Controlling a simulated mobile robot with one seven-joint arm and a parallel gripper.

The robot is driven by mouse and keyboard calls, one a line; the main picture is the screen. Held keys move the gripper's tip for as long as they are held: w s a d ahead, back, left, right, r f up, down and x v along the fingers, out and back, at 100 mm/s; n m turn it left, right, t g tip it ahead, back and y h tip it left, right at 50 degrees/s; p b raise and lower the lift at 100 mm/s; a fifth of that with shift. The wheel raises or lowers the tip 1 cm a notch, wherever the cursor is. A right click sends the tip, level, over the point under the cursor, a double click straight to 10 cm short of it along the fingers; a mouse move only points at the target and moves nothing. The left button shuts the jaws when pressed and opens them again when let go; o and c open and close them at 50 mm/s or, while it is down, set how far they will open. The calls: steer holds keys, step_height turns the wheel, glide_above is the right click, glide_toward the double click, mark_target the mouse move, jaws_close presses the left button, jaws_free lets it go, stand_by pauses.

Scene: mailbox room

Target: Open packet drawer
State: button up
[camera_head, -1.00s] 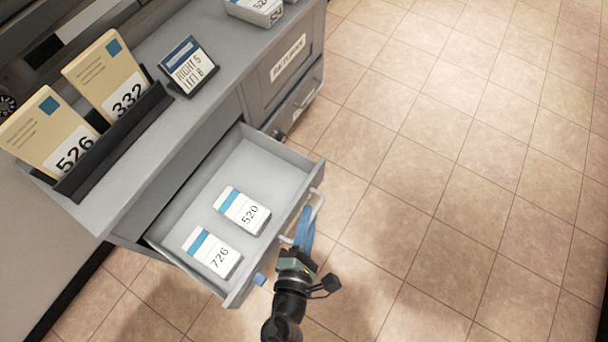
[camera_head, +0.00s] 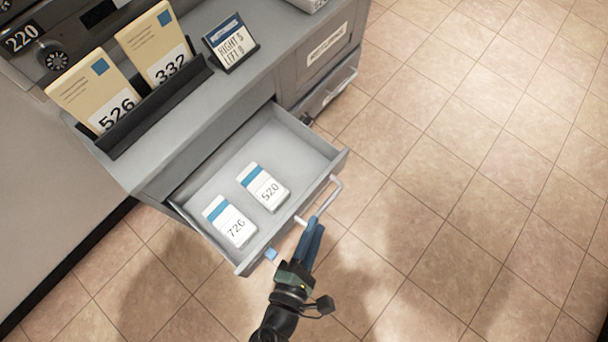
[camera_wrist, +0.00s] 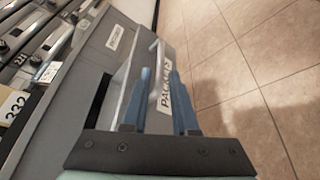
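The packet drawer (camera_head: 326,161) stands pulled out from the grey cabinet in the head view. Two white and blue packets, 726 (camera_head: 230,221) and 520 (camera_head: 263,188), lie inside it. Its pale bar handle (camera_head: 331,193) is on the drawer front; it also shows in the wrist view (camera_wrist: 160,53). My gripper (camera_head: 314,222) is at the handle's near end, outside the drawer front. In the wrist view its blue fingers (camera_wrist: 159,75) are apart, with the handle just beyond and between the tips. I cannot tell whether they touch it.
A second closed front with a handle (camera_head: 340,85) is to the right. Envelopes 526 (camera_head: 95,92) and 332 (camera_head: 155,45) stand in a black rack on the cabinet top, beside a small sign (camera_head: 230,42). The tiled floor (camera_head: 470,150) to the right is clear.

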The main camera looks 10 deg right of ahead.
steer(key=p+v, duration=0.1)
steer(key=v, duration=0.5)
steer(key=shift+p, duration=0.3)
steer(key=shift+s+a, duration=0.1)
